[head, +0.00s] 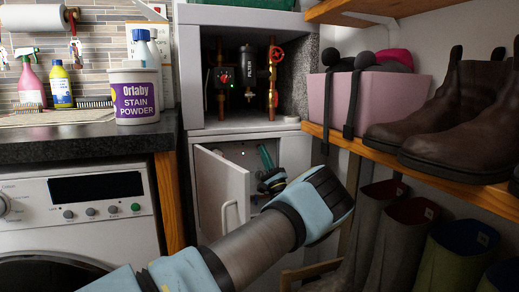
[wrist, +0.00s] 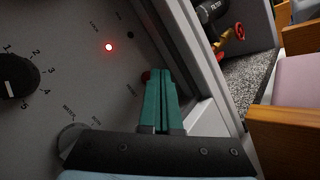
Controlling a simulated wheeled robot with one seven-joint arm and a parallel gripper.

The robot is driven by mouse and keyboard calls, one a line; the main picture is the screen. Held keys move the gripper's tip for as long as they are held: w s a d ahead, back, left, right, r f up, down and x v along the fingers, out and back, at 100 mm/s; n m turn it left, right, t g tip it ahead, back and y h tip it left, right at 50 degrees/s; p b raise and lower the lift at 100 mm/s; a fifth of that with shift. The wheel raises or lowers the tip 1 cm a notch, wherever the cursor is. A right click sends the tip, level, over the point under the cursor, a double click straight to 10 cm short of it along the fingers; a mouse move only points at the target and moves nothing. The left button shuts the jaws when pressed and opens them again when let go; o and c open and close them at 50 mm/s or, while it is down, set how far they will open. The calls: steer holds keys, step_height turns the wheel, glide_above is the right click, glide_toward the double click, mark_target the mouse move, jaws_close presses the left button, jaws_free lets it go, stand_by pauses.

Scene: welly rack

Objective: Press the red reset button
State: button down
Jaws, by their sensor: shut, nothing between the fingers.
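The control panel (wrist: 60,60) fills the left of the wrist view, inside the lower cabinet. A dark red round part (wrist: 145,76), which looks like the red reset button, shows beside the tips of my gripper and is partly hidden by them. My gripper (wrist: 158,75) has green fingers held together with nothing between them. Its tips are close to the red part; I cannot tell whether they touch it. In the head view, my gripper (head: 265,155) reaches into the lower cabinet, behind its open white door (head: 222,195).
The panel has a lit red lamp (wrist: 109,47), a dark numbered knob (wrist: 18,82) and a grey round knob (wrist: 72,138). The cabinet's side wall is close to the right of my fingers. A shelf with brown boots (head: 455,110) and a pink box (head: 390,100) stands right of my arm.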

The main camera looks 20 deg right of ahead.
steer(key=shift+w, duration=0.4)
stand_by(0.4)
steer(key=shift+s, duration=0.8)
steer(key=shift+s+a+p, duration=0.2)
steer(key=shift+s+p, duration=0.65)
steer(key=shift+s, duration=0.4)
steer(key=shift+s+a+p, duration=0.15)
steer(key=shift+s+p, duration=0.65)
steer(key=shift+s, duration=0.45)
